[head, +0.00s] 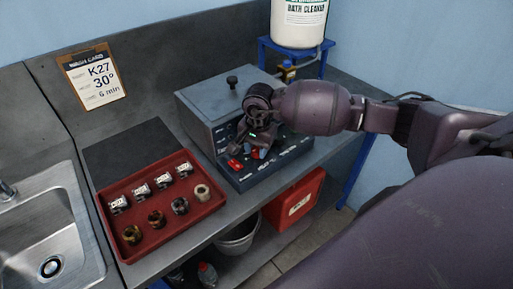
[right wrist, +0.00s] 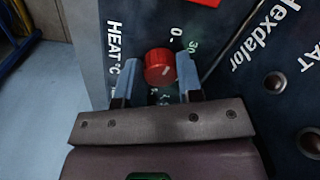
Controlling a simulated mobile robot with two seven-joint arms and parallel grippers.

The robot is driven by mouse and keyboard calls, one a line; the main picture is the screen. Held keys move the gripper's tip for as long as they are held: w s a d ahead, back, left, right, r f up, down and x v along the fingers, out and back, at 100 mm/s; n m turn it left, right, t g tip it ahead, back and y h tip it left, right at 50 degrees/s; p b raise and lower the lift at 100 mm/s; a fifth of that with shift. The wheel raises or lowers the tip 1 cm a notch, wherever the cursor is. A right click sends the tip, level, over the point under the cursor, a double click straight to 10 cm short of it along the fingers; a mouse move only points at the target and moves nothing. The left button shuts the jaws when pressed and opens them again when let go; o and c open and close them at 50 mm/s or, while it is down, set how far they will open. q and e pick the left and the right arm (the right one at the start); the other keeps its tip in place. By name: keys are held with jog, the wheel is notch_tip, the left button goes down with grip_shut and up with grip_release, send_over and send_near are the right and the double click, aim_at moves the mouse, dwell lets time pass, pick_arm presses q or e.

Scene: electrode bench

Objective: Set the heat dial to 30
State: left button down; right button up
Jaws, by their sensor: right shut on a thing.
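The heat dial (right wrist: 160,68) is a round red knob on the dark front panel (right wrist: 125,40), beside the lettering HEAT °C. A pale mark shows on its face, but I cannot tell exactly which number it points at. The printed 0 (right wrist: 176,33) and 30 (right wrist: 193,46) show beside it. My right gripper (right wrist: 158,78) has one finger on each side of the dial and is shut on it. In the head view the right gripper (head: 256,143) is at the front panel of the grey bath unit (head: 208,105) and partly hides its controls. My left gripper is out of view.
The wash card (head: 92,77) on the back wall reads K27, 30°, 6 min. A red tray (head: 160,215) with several small parts stands left of the unit, near a sink (head: 50,225). A bath cleaner container (head: 298,22) stands on a blue stand behind my right arm.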

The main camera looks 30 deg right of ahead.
jog(key=shift+m, duration=0.3)
jog(key=m+b, duration=0.2)
jog(key=m, duration=0.1)
jog(key=shift+f, duration=0.1)
jog(key=m, duration=0.3)
jog(key=shift+b, duration=0.4)
jog(key=shift+m, duration=0.5)
jog(key=o, duration=0.9)
